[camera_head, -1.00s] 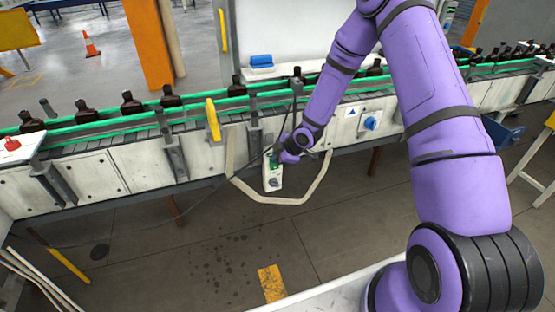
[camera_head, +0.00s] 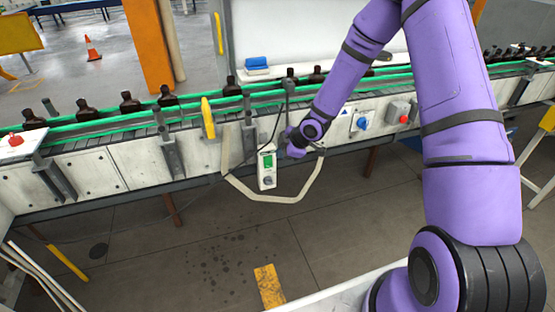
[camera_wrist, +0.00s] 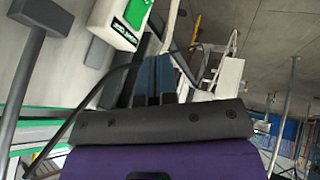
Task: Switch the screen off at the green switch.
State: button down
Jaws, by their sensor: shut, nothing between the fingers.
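A white box (camera_head: 267,168) hangs at the front of the conveyor, with the green switch (camera_head: 269,160) on its face and a dark grey part below it. A dark cable rises from the box. In the wrist view the box (camera_wrist: 112,24) is at the top, with the green switch (camera_wrist: 137,12) cut by the frame edge. My gripper (camera_wrist: 153,80) is shut and empty, its dark blue-grey fingers below and right of the box, apart from it in the picture. In the head view my purple wrist is just right of the box, and the fingertips are hard to make out.
The conveyor's green rails (camera_head: 130,117) carry several amber bottles (camera_head: 131,102). A blue knob (camera_head: 362,122) and a red button (camera_head: 404,119) sit to the right. A beige loop (camera_head: 285,200) hangs around below the box.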

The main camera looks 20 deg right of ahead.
jog(key=shift+w+v, duration=0.15)
jog(key=shift+v, duration=0.95)
jog(key=shift+w+v, duration=0.15)
jog(key=shift+v, duration=0.9)
jog(key=shift+r, duration=0.15)
jog(key=s+d+r+m+h, duration=0.2)
jog(key=s+r+m, duration=0.15)
jog(key=r, duration=0.45)
jog(key=s+d+r+m+h, duration=0.2)
jog(key=s+r+h, duration=0.15)
jog(key=r, duration=0.45)
jog(key=s+d+r+m+h, duration=0.1)
jog(key=s+d+r+m, duration=0.15)
jog(key=s+r, duration=0.4)
jog(key=s+a+r+m+y, duration=0.1)
jog(key=s+r+m, duration=0.3)
jog(key=s, duration=0.7)
jog(key=s+a+r+m, duration=0.2)
jog(key=s+r+m, duration=0.2)
jog(key=s+r, duration=0.4)
jog(key=s, duration=0.3)
jog(key=shift+r+y, duration=0.15)
jog(key=shift+y, duration=0.2)
jog(key=c, duration=1.8)
grip_release()
jog(key=shift+s, duration=0.1)
